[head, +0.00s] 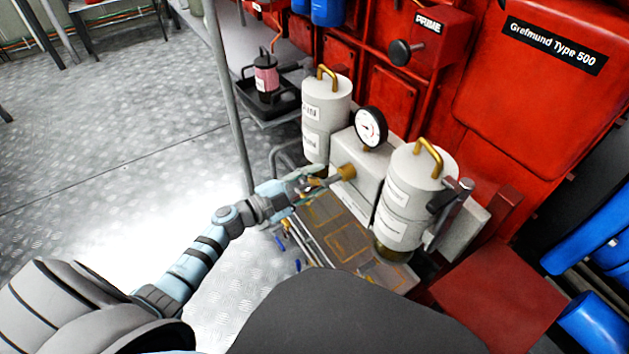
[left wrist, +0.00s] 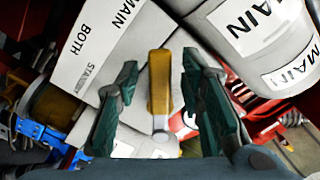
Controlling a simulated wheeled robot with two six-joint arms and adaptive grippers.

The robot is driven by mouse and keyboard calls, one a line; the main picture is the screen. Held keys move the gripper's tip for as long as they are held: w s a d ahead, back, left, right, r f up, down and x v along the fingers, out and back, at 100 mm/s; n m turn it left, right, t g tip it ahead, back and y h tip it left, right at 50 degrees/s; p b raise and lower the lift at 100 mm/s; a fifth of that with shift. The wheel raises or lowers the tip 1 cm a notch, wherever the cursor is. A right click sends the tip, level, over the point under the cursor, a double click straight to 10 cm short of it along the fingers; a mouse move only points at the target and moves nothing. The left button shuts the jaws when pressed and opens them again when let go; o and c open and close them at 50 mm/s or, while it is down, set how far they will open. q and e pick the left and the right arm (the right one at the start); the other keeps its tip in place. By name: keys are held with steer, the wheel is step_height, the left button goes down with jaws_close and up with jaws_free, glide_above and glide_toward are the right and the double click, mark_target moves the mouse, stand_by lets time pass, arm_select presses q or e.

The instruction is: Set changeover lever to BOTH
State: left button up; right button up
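The changeover lever is brass-coloured with a pale metal part; its brass piece (head: 346,172) shows on the front of the grey block (head: 362,152) between two canisters. In the left wrist view the brass piece (left wrist: 159,82) stands between my fingers. The plate (left wrist: 98,42) beside it reads MAIN, BOTH and a smaller word like STANDBY. My left gripper (head: 316,183) is at the lever. In the left wrist view its two dark green fingers (left wrist: 159,68) are apart, one on each side, with gaps to the brass piece. My right gripper is not in view.
Pale canisters stand left (head: 326,115) and right (head: 410,195) of the block, close to the gripper. A round gauge (head: 371,128) sits on top. A drip tray (head: 270,108) holds a pink bottle (head: 266,78). A thin grey post (head: 232,100) rises left. Open floor lies left.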

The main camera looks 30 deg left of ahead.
arm_select(q)
jaws_close()
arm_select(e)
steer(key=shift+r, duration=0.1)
arm_select(q)
steer(key=shift+p, duration=0.35)
steer(key=d+n+p, duration=0.1)
steer(key=n+p, duration=0.1)
steer(key=n, duration=0.1)
steer(key=s+d+f+n+p, duration=0.1)
steer(key=n+p, duration=0.1)
steer(key=n, duration=0.1)
steer(key=s+d+f+n+p, duration=0.1)
steer(key=d+n+p, duration=0.1)
steer(key=n+p, duration=0.1)
steer(key=shift+s+f+n, duration=0.15)
steer(key=shift+s+n, duration=0.05)
steer(key=shift+n, duration=0.2)
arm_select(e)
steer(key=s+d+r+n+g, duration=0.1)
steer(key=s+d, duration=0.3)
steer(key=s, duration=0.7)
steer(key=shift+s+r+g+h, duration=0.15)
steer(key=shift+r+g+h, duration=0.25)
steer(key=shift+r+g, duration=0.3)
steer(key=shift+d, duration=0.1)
arm_select(q)
jaws_free()
